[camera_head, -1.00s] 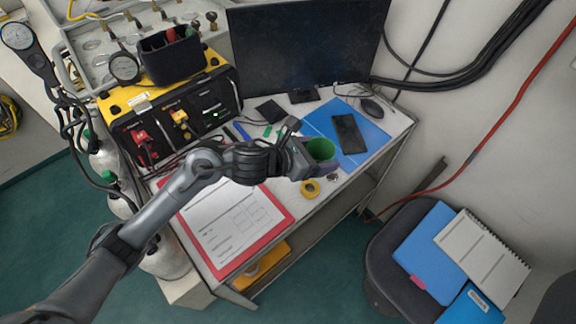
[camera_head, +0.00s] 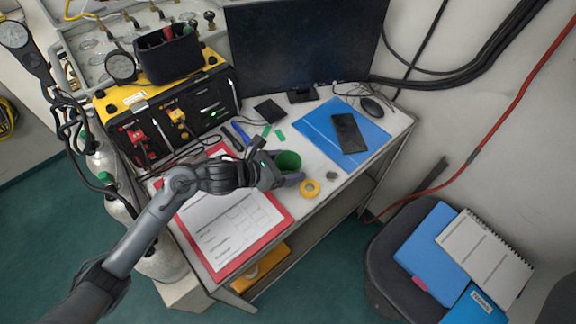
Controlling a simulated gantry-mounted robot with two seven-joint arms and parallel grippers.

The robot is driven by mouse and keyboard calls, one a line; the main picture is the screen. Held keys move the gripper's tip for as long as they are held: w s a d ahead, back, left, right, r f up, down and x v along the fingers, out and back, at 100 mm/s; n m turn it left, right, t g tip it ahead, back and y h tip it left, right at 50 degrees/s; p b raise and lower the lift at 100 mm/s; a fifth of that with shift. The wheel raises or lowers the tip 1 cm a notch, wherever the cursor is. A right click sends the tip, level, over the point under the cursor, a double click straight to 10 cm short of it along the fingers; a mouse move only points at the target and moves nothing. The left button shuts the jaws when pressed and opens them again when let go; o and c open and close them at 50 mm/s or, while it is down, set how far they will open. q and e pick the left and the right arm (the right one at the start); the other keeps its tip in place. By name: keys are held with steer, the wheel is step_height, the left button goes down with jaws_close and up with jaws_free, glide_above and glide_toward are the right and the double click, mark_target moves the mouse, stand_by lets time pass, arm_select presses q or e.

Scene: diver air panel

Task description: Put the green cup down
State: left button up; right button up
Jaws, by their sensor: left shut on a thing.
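The green cup (camera_head: 288,161) shows its round open top and green inside in the head view, just above the middle of the picture. My left gripper (camera_head: 284,171) is shut on the cup from its left side, with a finger along its near side. The cup looks upright. It is over the white desk top (camera_head: 331,187), to the right of the red clipboard's upper end. I cannot tell whether its base touches the desk. Its lower part is hidden by the gripper. My right gripper is not in view.
A blue folder (camera_head: 318,121) with a black phone (camera_head: 349,133) lies beyond. A red clipboard (camera_head: 279,225) with papers lies under my left arm. Small green pieces (camera_head: 280,135) lie behind the cup.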

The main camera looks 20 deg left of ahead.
arm_select(q)
steer(key=shift+w, duration=0.1)
steer(key=shift+f, duration=0.1)
steer(key=shift+f+b, duration=0.1)
steer(key=shift+b, duration=0.2)
steer(key=o, duration=1)
steer(key=shift+a+r+p, duration=0.15)
steer(key=shift+r+p, duration=0.2)
steer(key=shift+p, duration=0.05)
steer(key=shift+p+v, duration=0.4)
steer(key=shift+v, duration=5.55)
steer(key=shift+f, duration=0.1)
